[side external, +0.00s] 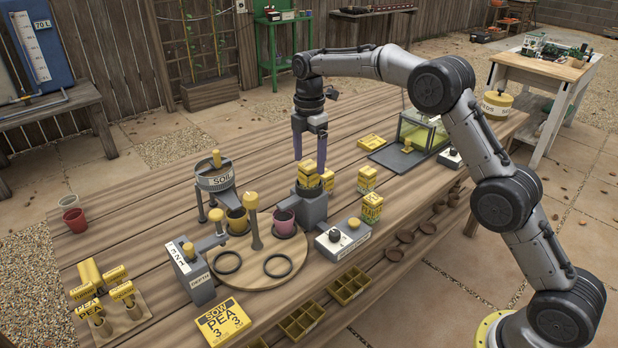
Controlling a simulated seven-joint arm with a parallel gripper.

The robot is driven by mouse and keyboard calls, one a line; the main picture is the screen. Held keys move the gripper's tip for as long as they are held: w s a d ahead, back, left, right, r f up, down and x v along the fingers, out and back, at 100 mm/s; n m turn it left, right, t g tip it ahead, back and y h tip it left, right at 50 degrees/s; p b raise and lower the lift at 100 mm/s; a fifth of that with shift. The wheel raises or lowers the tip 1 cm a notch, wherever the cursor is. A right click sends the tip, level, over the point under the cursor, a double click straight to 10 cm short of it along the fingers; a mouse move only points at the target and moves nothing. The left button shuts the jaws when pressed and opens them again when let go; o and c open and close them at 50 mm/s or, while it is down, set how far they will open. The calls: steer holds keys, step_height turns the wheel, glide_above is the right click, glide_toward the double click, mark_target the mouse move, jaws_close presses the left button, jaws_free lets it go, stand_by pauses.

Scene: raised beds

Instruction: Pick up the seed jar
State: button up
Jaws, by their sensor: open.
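Small yellow containers with printed labels stand on the wooden table; I cannot tell for certain which is the seed jar. One yellow-labelled jar (372,208) stands right of the grey holder, and a similar one (367,179) stands just behind it. More yellow labelled pieces (308,177) sit on top of the grey holder (312,206). My gripper (309,160) points down with its two purple fingers apart, over the back of that holder. It looks empty. Its fingertips overlap the yellow pieces in this view, so I cannot tell whether they touch.
A clear case (421,131) stands back right. The table's left middle is clear.

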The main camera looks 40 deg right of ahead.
mark_target(309, 164)
step_height(309, 164, down, 5)
steer(key=shift+r, duration=0.2)
jaws_close()
stand_by(0.4)
